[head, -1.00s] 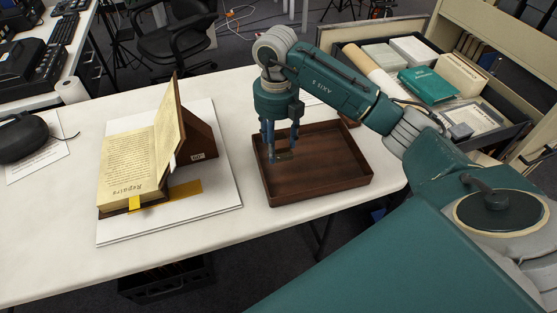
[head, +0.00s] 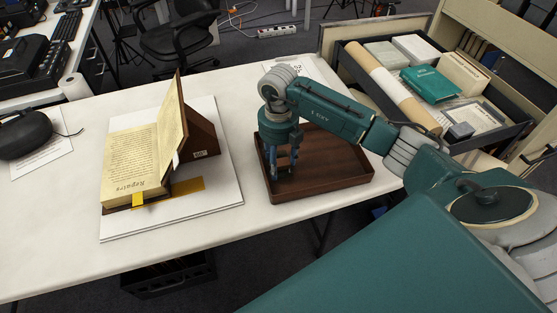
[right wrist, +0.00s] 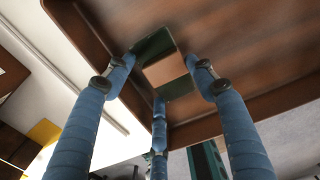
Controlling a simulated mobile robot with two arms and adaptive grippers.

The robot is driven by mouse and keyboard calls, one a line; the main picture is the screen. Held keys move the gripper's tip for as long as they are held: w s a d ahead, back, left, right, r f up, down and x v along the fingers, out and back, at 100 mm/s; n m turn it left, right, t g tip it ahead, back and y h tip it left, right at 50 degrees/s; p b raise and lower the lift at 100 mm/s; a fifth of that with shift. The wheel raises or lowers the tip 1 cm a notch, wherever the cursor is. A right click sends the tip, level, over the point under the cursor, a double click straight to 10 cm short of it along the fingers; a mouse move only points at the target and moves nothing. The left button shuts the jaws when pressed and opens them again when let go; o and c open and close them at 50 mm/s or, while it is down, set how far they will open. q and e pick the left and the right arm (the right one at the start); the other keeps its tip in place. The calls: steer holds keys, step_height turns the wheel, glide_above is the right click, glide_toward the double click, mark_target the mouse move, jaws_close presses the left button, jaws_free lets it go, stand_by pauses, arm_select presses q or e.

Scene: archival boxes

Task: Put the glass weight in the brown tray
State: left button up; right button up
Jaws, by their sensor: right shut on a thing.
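The brown tray (head: 340,165) lies on the white table, right of the open book. My right gripper (head: 282,172) points down inside the tray's left part, low over its floor. In the right wrist view its blue fingers (right wrist: 163,85) are shut around the glass weight (right wrist: 166,72), a clear square block with dark green edges. The tray's wooden floor (right wrist: 240,40) lies behind the block. I cannot tell whether the block touches the floor. In the head view the fingers mostly hide the block. My left gripper is not in view.
An open book (head: 135,160) on a wooden stand rests on a white board (head: 220,190) left of the tray. A drawer (head: 490,135) with boxes and a rolled tube (head: 390,80) is at the right. The tray's right half is clear.

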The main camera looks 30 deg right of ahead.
mark_target(279, 164)
steer(key=o, duration=1.4)
steer(key=shift+c, duration=0.2)
steer(key=shift+r, duration=0.25)
step_height(279, 164, up, 12)
steer(key=b, duration=0.1)
steer(key=shift+f, duration=0.15)
